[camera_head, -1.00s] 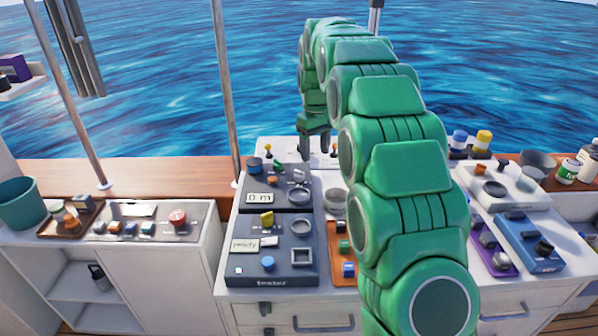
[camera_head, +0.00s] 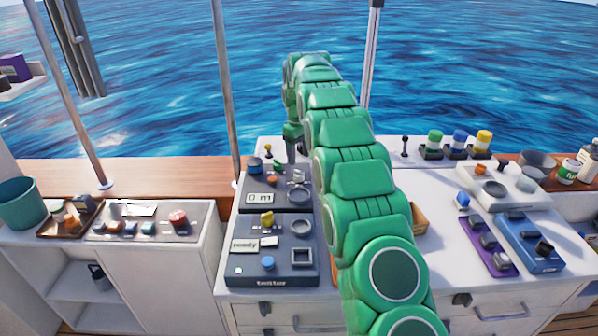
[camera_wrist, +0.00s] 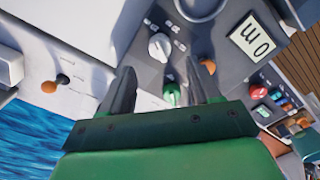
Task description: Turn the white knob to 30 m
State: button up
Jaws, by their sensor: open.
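The white knob (camera_wrist: 160,47) sits on a dark grey panel (camera_wrist: 218,18) in the wrist view, with small marks beside it. In the head view the knob (camera_head: 299,175) shows near the panel's back right. A display (camera_head: 260,198) on the same panel reads "0 m"; it also shows in the wrist view (camera_wrist: 258,38). My gripper (camera_wrist: 162,70) is open and empty, its fingers pointing toward the panel, with the white knob just past the fingertips. In the head view my gripper (camera_head: 291,153) hangs above the back of the panel, and its fingertips are hard to make out.
A green-tipped control (camera_wrist: 172,95) shows between my fingers, and an orange knob (camera_wrist: 208,66) lies near the right finger. A tester panel (camera_head: 270,248) stands in front. Lever and coloured knobs (camera_head: 458,140) stand at the back right. Purple and blue panels (camera_head: 528,238) lie at right.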

aim_at(299, 175)
jog(key=shift+f, duration=3.6)
jog(key=c, duration=1)
jog(key=shift+c, duration=0.2)
jog(key=shift+m, duration=0.3)
jog(key=m, duration=0.5)
jog(key=shift+r, duration=0.1)
jog(key=m, duration=0.6)
